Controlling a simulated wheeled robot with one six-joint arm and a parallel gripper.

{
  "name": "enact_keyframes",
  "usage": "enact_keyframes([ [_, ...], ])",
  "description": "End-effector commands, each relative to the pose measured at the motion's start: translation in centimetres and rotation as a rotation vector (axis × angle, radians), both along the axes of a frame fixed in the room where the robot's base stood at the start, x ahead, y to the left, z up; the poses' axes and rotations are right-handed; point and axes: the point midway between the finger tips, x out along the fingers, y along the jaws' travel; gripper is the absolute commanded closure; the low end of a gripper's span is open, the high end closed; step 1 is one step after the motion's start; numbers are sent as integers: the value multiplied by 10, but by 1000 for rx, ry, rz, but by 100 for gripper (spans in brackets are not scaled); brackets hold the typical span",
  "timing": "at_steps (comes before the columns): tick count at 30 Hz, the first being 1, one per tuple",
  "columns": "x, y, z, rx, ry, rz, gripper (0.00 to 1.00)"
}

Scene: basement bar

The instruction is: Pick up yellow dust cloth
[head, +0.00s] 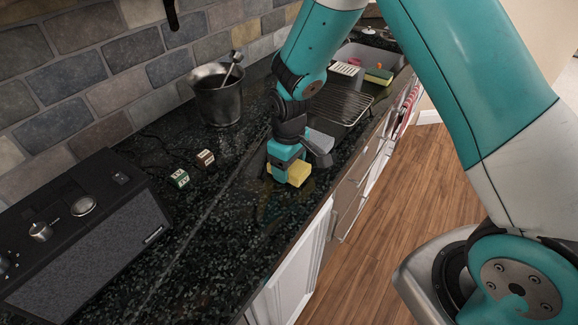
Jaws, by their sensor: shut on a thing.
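The yellow dust cloth (297,173) is at my gripper on the dark stone counter (215,235). It looks like a small folded yellow block. My gripper (287,175) points down over the counter and is shut on the cloth. Part of the cloth is hidden behind the teal and grey gripper body. I cannot tell whether the cloth touches the counter or is just above it.
A black radio (85,240) stands at the left. Two small dice-like cubes, one green (180,179) and one brown (205,158), lie near a metal ice bucket (218,95). Behind my gripper are a wire rack (342,103) and a sink (372,57) with a sponge (379,76).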

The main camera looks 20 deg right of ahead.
Motion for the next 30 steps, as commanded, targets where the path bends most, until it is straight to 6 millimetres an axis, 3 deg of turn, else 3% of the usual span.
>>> enact_keyframes([
  [7, 1, 0, 12, 1, -3, 0, 58],
  [11, 1, 0, 33, 1, -5, 0, 58],
  [24, 1, 0, 147, 2, -7, 0, 58],
  [30, 1, 0, 182, 1, -3, 0, 58],
])
